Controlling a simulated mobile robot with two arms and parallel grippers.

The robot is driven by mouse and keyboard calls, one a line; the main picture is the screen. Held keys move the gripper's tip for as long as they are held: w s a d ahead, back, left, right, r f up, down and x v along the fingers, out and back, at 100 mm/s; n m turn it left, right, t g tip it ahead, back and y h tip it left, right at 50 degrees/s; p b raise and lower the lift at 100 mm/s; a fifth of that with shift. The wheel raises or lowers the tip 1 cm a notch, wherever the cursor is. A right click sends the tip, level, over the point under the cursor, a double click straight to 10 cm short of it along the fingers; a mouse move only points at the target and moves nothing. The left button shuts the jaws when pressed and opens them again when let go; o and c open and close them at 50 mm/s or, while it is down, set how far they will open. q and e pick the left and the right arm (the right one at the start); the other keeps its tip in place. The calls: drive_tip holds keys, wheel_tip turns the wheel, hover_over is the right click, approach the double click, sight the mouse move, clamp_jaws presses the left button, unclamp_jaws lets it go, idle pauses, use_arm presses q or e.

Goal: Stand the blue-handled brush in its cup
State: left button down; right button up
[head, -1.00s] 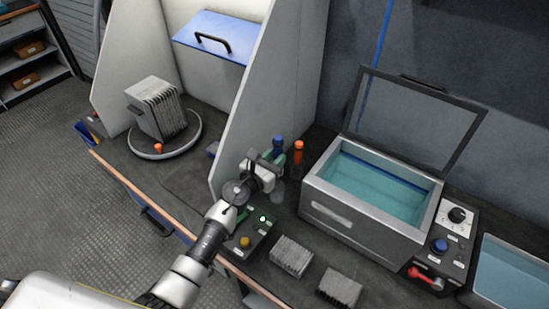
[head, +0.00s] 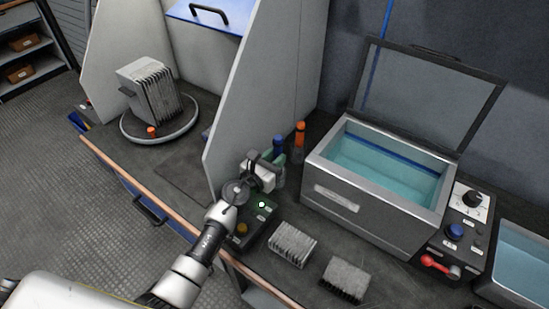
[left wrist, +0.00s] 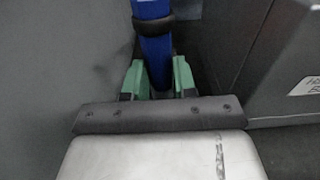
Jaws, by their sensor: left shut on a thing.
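The blue-handled brush (head: 279,145) stands roughly upright at my left gripper (head: 271,163), near the partition's front end. In the left wrist view its blue handle (left wrist: 155,45) has a dark ring and runs down between the green fingertips. There my left gripper (left wrist: 158,80) is shut on the handle. The brush's lower end is hidden by the gripper. I cannot make out the cup clearly, nor tell whether the brush is inside it. My right gripper is not in view.
An orange-topped bottle or handle (head: 299,140) stands just right of the brush. The water tank (head: 370,215) with its raised lid is further right. A control box (head: 250,228) and two finned blocks (head: 292,244) lie in front. The grey partition (head: 245,95) is close on the left.

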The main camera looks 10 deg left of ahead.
use_arm(q)
drive_tip(key=shift+f+b, duration=0.3)
drive_tip(key=shift+f, duration=0.25)
drive_tip(key=c, duration=0.8)
unclamp_jaws()
drive_tip(key=v, duration=1)
drive_tip(key=shift+s+a+p, duration=0.1)
drive_tip(key=shift+s+p, duration=0.25)
drive_tip(key=shift+s, duration=0.05)
drive_tip(key=shift+s, duration=0.1)
